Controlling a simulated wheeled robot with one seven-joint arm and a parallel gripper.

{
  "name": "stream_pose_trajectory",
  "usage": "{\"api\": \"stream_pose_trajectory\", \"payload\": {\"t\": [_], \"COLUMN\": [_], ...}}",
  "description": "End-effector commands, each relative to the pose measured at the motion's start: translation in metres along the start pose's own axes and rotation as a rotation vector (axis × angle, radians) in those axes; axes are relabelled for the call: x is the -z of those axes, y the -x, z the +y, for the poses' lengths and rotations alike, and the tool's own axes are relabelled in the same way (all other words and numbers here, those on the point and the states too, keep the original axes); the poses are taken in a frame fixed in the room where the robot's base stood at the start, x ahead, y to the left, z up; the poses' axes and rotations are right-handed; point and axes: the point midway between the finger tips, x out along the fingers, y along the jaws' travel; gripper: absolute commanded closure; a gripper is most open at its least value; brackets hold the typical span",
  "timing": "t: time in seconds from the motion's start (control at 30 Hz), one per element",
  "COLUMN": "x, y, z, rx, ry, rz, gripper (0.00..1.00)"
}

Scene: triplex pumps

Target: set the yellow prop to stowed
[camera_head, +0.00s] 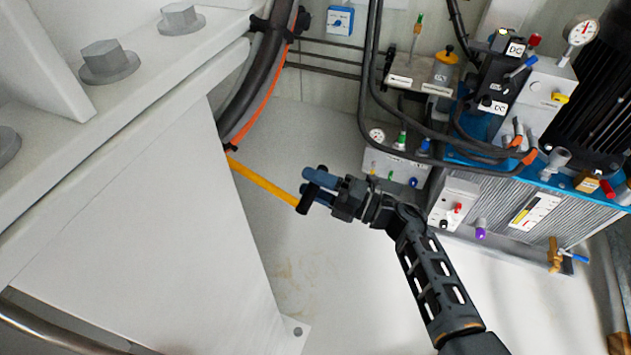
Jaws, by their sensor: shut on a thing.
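The yellow prop (262,181) is a thin yellow rod in the middle of the view. It slants from the edge of the large white structure down and right to a black end (307,197). My gripper (314,188) has blue fingertips and is shut on the prop near this black end. The prop's upper left end meets the edge of the white structure by the orange cable; how it joins there is not clear.
The white structure (160,230) with large bolts (108,62) fills the left. Black hoses (366,90) and an orange cable (262,98) hang above. A hydraulic unit with valves, gauges (582,31) and a finned block (490,205) stands right. Pale floor (340,270) below my gripper is clear.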

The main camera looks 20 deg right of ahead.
Motion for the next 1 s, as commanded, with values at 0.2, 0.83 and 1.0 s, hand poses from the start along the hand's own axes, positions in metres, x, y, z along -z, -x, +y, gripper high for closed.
{"api": "stream_pose_trajectory", "payload": {"t": [0.2, 0.83, 1.0], "x": [0.004, 0.001, 0.001], "y": [0.001, 0.016, 0.044], "z": [-0.004, 0.0, 0.0], "rx": [0.005, 0.001, 0.001], "ry": [-0.003, -0.003, -0.002], "rz": [0.007, 0.002, 0.001], "gripper": [0.5, 0.5, 0.5]}}
